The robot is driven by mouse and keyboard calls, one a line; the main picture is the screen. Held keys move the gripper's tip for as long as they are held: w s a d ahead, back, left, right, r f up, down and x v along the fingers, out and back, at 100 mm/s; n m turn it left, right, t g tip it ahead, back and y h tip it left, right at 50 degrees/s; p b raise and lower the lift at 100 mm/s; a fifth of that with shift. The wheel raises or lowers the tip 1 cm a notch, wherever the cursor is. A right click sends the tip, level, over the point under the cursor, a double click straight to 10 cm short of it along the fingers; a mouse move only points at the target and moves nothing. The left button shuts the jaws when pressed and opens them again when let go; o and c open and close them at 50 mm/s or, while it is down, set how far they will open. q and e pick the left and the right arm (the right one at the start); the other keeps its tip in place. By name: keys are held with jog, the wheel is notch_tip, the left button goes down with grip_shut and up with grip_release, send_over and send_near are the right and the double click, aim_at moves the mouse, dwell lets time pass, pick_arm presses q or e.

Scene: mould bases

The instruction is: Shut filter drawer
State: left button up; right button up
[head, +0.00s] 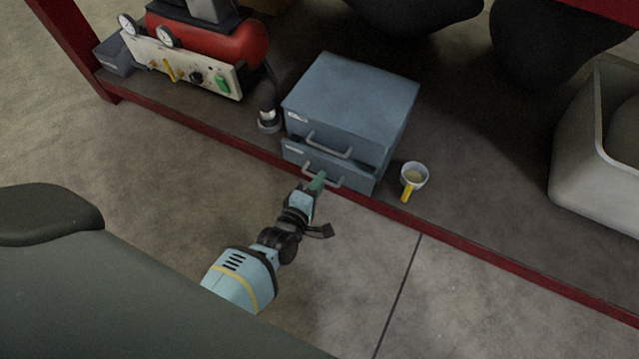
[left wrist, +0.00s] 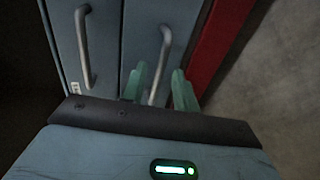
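A blue-grey two-drawer cabinet (head: 350,92) stands on the low shelf. Its lower drawer (head: 357,183) sticks out a little past the upper drawer (head: 300,128), which looks shut. Both have grey bar handles and small labels too small to read, so I cannot tell which is the filter drawer. My left gripper (head: 317,183) is at the lower drawer's handle (head: 335,181). In the left wrist view, the green fingers of my left gripper (left wrist: 160,90) are apart, one on each side of that handle (left wrist: 162,60), with gaps visible. My right gripper is not in view.
A cup with a yellow handle (head: 413,176) stands right of the cabinet, close to the drawer. A red compressor (head: 225,42) with gauges is at the left. A pale bin (head: 600,150) is at the right. The shelf's red front edge (head: 470,243) runs below the drawer.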

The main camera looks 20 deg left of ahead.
pick_arm(q)
jog(key=shift+w, duration=0.35)
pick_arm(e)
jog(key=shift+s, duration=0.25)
pick_arm(q)
grip_shut()
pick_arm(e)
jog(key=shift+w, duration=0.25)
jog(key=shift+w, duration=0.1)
